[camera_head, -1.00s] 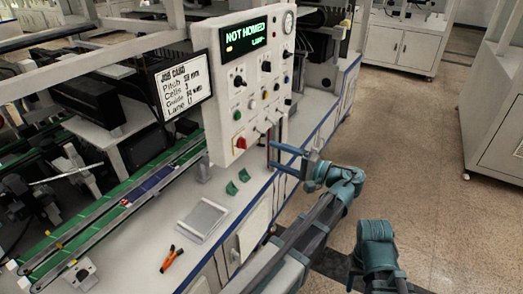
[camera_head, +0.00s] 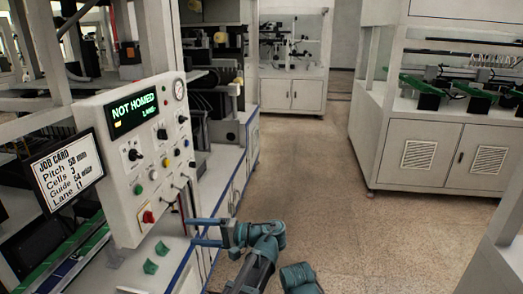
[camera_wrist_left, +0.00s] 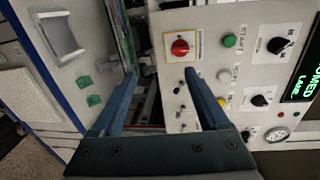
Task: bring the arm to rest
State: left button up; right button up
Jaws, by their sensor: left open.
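My left gripper (camera_head: 193,232) is teal, open and empty. Its two fingers point left, just beside the lower right edge of the control panel (camera_head: 110,185). In the left wrist view, my left gripper (camera_wrist_left: 161,78) has its fingers spread, with nothing between the tips. The panel display (camera_head: 133,115) reads "NOT HOMED". Part of my other arm (camera_head: 299,278) shows at the bottom edge; its gripper is out of view.
A job card screen (camera_head: 64,173) hangs left of the panel. Small green blocks (camera_head: 151,266) lie on the white bench beneath. A white cabinet (camera_head: 425,150) stands at right. The tan floor (camera_head: 310,180) between the benches is open.

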pick_arm(q)
jog(key=s+d+f+h, duration=0.1)
jog(key=s+f+h, duration=0.25)
jog(key=f, duration=0.25)
jog(key=s+f+g+h, duration=0.1)
jog(key=s+f+h, duration=0.1)
jog(key=f+h, duration=0.35)
jog(key=s+d+f+h, duration=0.1)
jog(key=s+f+h, duration=0.25)
jog(key=f, duration=0.35)
jog(key=s+d+r+m+h+p, duration=0.1)
jog(key=s+d+r+p, duration=0.1)
jog(key=d, duration=0.6)
jog(key=s+d+r+m+h+p, duration=0.1)
jog(key=s+d+r+h+p, duration=0.1)
jog(key=d, duration=0.5)
jog(key=shift+s+d+r+g+p, duration=0.35)
jog(key=shift+s+p, duration=0.4)
jog(key=shift+s, duration=0.4)
